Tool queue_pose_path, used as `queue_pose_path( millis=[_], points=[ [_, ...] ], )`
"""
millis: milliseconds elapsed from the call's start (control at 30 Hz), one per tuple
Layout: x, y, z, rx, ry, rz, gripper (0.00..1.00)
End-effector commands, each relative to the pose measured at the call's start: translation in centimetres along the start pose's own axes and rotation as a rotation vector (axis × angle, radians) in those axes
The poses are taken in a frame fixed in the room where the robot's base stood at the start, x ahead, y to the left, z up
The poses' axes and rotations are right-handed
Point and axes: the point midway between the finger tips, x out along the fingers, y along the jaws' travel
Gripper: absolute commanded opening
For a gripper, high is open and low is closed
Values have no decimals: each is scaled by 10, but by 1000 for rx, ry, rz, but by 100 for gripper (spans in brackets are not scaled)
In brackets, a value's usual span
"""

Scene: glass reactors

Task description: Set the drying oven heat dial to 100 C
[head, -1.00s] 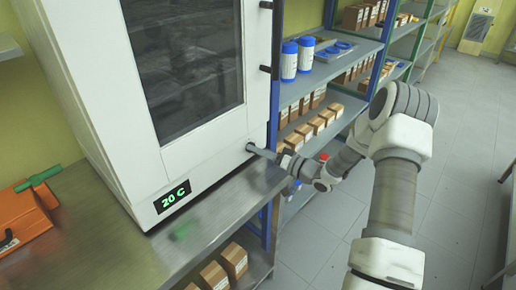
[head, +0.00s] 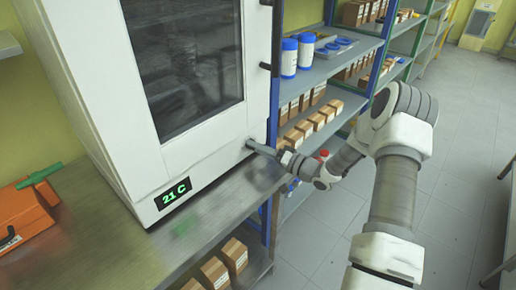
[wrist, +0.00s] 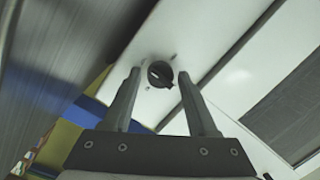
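The drying oven (head: 110,130) is a white cabinet with a dark glass door, standing on a metal bench. Its green display (head: 173,194) reads 21 C. The heat dial (wrist: 160,74) is a small dark round knob on the white front panel in the wrist view. In the head view it is mostly hidden behind my fingers. My gripper (wrist: 158,73) is open, with one finger on each side of the dial and small gaps visible between. In the head view my gripper (head: 262,149) reaches the oven's lower right front corner.
The metal bench (head: 90,240) runs under the oven, with an orange case (head: 22,218) at left. A blue-post shelf (head: 330,68) with boxes and white, blue-lidded jars stands close beside the oven. Floor at right is free.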

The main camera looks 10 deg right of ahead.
Motion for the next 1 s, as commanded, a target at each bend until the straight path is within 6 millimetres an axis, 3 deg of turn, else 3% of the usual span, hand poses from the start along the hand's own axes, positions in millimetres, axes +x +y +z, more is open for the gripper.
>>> queue_pose_path(
  millis=[467, 667, 1000],
  points=[
    [-7, 0, 0, -1, 0, 0, 73],
    [-44, 1, -1, -1, 2, 4, 73],
    [-127, 1, 0, 0, 2, 2, 73]
  ],
)
